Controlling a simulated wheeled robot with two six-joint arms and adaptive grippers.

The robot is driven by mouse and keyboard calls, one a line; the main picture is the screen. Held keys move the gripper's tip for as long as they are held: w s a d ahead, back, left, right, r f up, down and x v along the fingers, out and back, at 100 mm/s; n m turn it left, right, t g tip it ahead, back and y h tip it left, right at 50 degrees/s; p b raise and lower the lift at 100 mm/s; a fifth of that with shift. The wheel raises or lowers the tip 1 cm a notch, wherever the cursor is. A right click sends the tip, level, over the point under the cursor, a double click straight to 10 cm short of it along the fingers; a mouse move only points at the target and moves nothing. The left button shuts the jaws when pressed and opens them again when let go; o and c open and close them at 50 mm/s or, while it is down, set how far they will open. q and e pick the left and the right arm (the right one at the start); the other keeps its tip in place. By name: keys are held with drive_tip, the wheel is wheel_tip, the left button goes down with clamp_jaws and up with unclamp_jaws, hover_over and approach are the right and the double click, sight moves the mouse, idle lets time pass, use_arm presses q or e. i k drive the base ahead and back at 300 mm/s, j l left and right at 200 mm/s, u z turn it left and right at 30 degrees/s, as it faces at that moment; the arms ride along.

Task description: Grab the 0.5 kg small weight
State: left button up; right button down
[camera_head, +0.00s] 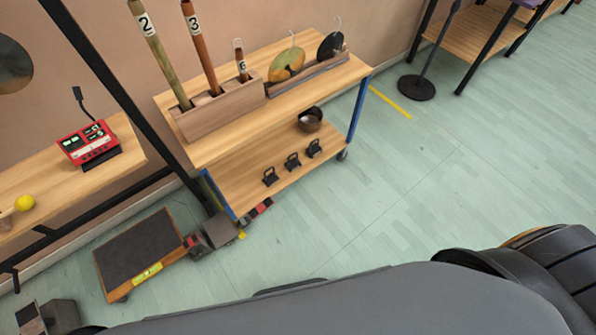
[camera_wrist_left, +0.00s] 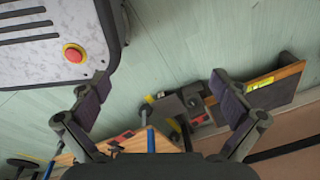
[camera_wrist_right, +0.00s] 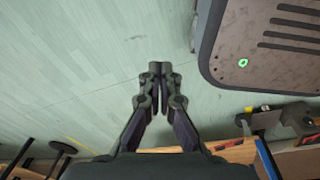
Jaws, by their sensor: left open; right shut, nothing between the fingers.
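Three small black objects with raised handles, which may be the weights, stand in a row on the lower shelf of the wooden cart: a left one (camera_head: 270,176), a middle one (camera_head: 292,161) and a right one (camera_head: 314,148). No mass marking is readable on them, so I cannot tell which is 0.5 kg. My left gripper (camera_wrist_left: 160,82) is open and empty, above the floor. My right gripper (camera_wrist_right: 160,70) is shut with nothing in it, also above the floor. Neither gripper shows in the head view, and both are well apart from the shelf.
The cart's top (camera_head: 345,72) holds a wooden box (camera_head: 208,115) with numbered tubes, and discs. A dark bowl (camera_head: 310,120) shares the lower shelf. A low platform (camera_head: 138,250) and grey blocks (camera_head: 214,233) lie by the cart. The floor (camera_head: 430,160) to the right is clear.

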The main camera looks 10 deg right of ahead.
sight(269, 180)
drive_tip(key=i+j+u, duration=0.35)
drive_tip(key=i+u, duration=0.35)
